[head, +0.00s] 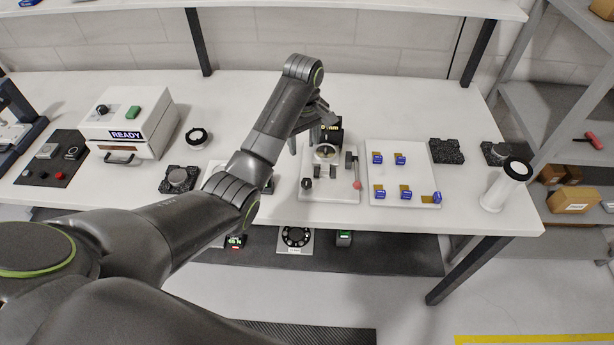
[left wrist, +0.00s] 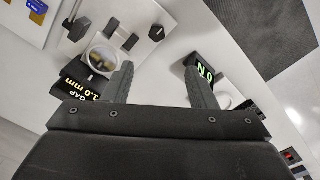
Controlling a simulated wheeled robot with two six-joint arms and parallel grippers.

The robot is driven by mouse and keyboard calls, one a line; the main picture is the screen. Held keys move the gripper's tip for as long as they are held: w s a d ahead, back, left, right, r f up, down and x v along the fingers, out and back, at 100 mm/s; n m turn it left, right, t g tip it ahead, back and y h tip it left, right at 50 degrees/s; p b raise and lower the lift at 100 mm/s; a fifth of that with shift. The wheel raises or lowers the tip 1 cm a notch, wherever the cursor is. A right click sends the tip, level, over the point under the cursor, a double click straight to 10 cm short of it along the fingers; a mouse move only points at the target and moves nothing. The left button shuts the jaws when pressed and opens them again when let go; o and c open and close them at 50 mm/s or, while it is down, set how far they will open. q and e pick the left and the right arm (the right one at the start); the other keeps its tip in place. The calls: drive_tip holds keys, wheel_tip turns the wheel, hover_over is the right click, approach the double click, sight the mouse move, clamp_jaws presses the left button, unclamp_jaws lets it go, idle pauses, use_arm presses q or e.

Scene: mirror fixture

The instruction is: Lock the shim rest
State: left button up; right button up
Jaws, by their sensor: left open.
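The fixture plate (head: 345,196) stands in the middle of the bench. It carries a round mirror in a ring (head: 326,153), a lever with a red tip (head: 357,184) on its right and a black knob (head: 307,184) at its front left. I cannot tell which part is the shim rest, nor whether it is locked. My left gripper (head: 308,138) is open and empty, above the plate's back left. In the left wrist view the mirror (left wrist: 102,56), the knob (left wrist: 156,33) and a block reading "GAP 1.0 mm" (left wrist: 80,92) lie beyond the fingers. My right gripper is not in view.
A white tray (head: 415,185) with several blue-and-gold pieces lies right of the fixture. A box marked READY (head: 128,120) stands left. A white cylinder (head: 505,188) stands near the right end. A display with green letters (left wrist: 206,76) shows beside the left gripper. The bench's back is mostly clear.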

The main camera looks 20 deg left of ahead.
use_arm(q)
drive_tip(key=r, duration=0.1)
drive_tip(key=b, duration=0.8)
hover_over(307, 182)
wheel_tip(307, 182, down, 8)
drive_tip(key=shift+f, duration=0.2)
wheel_tip(307, 182, down, 7)
drive_tip(key=shift+r+p, duration=0.1)
drive_tip(key=shift+p, duration=0.5)
drive_tip(key=shift+w+f, duration=0.1)
drive_tip(key=shift+f, duration=0.8)
drive_tip(key=shift+c, duration=0.2)
drive_tip(key=c, duration=0.9)
